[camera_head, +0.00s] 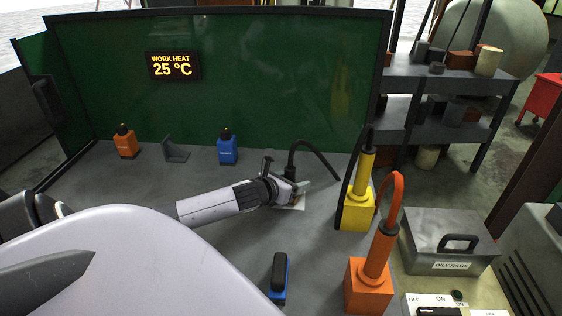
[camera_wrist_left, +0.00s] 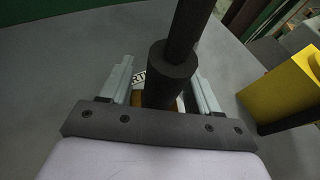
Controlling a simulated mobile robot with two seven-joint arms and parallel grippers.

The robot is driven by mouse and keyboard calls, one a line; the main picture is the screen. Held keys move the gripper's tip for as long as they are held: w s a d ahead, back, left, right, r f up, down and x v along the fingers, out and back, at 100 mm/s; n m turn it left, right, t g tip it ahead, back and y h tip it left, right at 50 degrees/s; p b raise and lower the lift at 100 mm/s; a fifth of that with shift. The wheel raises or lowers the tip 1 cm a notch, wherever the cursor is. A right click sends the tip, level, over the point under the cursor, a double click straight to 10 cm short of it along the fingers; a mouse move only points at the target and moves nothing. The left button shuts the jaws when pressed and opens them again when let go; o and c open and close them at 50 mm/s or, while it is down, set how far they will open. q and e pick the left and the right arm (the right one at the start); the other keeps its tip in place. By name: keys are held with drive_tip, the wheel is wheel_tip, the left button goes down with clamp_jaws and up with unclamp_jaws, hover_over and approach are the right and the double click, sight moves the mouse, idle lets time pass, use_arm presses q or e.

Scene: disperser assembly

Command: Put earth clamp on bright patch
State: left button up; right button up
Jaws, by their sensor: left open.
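The dark earth clamp (camera_head: 291,172) stands upright on the bench with a black cable arching from its top to the right. A pale patch (camera_head: 292,207) shows on the bench around its foot, partly hidden by my left gripper. My left gripper (camera_head: 299,190) is open, low over the bench at the clamp. In the left wrist view its two fingers (camera_wrist_left: 160,82) lie on either side of the clamp's dark round body (camera_wrist_left: 171,73), with gaps beside it. Partly hidden lettering and a brownish part show under the body. My right gripper is not in view.
A yellow block with a post (camera_head: 356,211) stands right of the clamp. An orange block with a hose (camera_head: 369,287) and a blue-black tool (camera_head: 278,280) are nearer. Blue (camera_head: 227,150) and orange (camera_head: 125,143) bottles and a grey bracket (camera_head: 174,152) stand by the green screen.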

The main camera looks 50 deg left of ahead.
use_arm(q)
drive_tip(key=shift+p+v, duration=0.55)
drive_tip(key=shift+v, duration=5.3)
drive_tip(key=shift+s+f, duration=0.1)
